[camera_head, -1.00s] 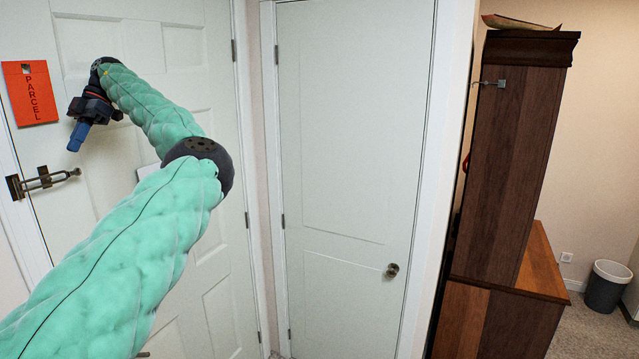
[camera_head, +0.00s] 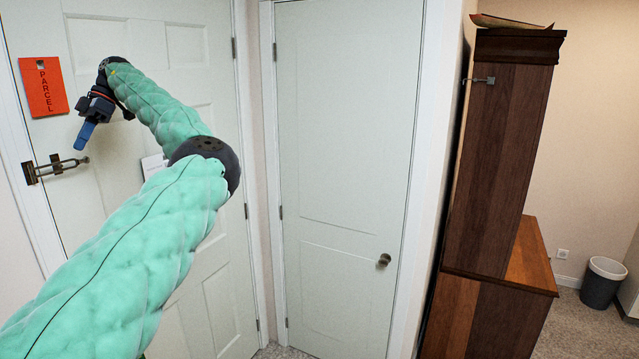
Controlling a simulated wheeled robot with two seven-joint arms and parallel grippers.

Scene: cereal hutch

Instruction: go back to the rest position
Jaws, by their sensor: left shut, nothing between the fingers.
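My left arm comes in from the lower left and is raised and bent. My left gripper (camera_head: 84,136) hangs at its end, with its blue fingers pointing down and shut on nothing. It shows in front of the left white door (camera_head: 190,60), below and right of the orange parcel sign (camera_head: 43,87) and just above the door latch (camera_head: 55,167). I cannot tell how far it is from the door. My right gripper is not in view.
A second white door (camera_head: 345,150) with a round knob (camera_head: 384,260) stands in the middle. A dark wooden hutch (camera_head: 500,170) stands on the right, with a shallow object (camera_head: 511,21) on top. A grey bin (camera_head: 602,283) stands on the carpet at far right.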

